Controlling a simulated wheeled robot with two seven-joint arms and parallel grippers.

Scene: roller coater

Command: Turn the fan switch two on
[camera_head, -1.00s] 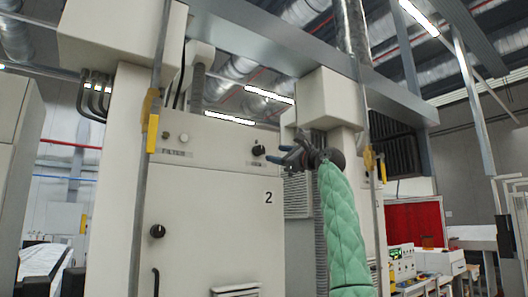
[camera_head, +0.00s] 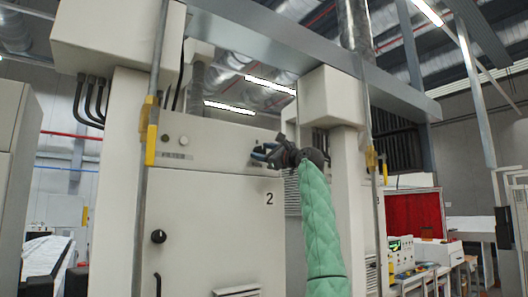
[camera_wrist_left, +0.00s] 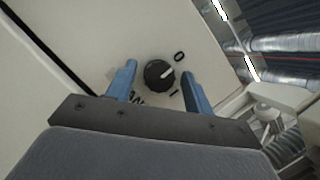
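The fan switch is a round black knob (camera_wrist_left: 159,73) with a white pointer line, on the cream panel of the cabinet marked 2 (camera_head: 215,215). In the left wrist view its pointer aims right and slightly up, nearer the 0 than the I. A partly hidden label lies below it. My left gripper (camera_wrist_left: 158,82) is open, with one blue finger on each side of the knob and visible gaps between. In the head view the left gripper (camera_head: 260,155) is at the panel's upper right and hides the knob. My right gripper is not in view.
A small knob and a light (camera_head: 183,140) sit above the filter label at the panel's upper left. A larger black knob (camera_head: 158,236) is lower on the door.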

